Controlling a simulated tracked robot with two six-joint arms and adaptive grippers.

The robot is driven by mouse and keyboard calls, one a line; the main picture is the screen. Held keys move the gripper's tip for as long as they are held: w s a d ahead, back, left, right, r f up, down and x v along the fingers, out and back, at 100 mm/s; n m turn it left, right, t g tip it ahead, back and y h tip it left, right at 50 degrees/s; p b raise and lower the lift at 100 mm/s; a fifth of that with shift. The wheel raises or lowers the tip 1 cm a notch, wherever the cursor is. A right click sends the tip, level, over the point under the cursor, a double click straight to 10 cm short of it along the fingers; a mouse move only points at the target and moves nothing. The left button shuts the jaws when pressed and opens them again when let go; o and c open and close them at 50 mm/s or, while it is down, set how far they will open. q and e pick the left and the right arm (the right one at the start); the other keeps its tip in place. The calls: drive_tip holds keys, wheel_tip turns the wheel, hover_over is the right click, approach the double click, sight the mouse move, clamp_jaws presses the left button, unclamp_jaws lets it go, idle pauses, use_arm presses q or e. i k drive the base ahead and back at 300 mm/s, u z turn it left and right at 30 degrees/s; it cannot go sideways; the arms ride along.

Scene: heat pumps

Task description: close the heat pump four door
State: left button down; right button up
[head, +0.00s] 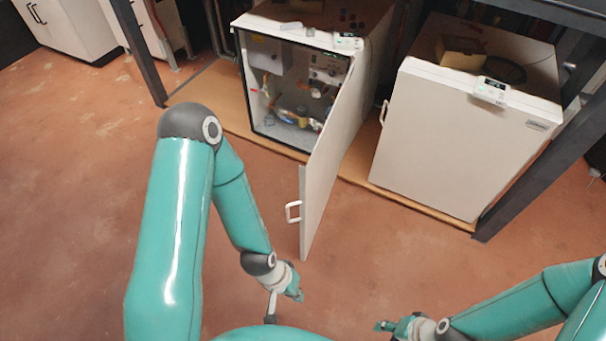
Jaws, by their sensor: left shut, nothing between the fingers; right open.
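The heat pump with the open door (246,75) stands at the upper middle in the head view, with pipes and fittings showing inside. Its white door (332,150) is hinged on the right side and swung wide out toward me. A white handle (292,211) sits on the door's left face near its free edge. My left gripper (297,294) is shut and empty, below the door's near end and apart from it. My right gripper (384,326) is open and empty at the bottom, right of the door and apart from it.
A second heat pump (455,140) with its door shut stands to the right of the open door. Dark rack posts (137,52) frame the units, which stand on a wooden base (215,108). White cabinets (68,28) are at the upper left. The reddish floor (70,180) is clear.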

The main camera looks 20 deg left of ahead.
sight(317, 179)
drive_tip(key=z, duration=0.1)
drive_tip(key=i, duration=1)
drive_tip(key=u, duration=0.05)
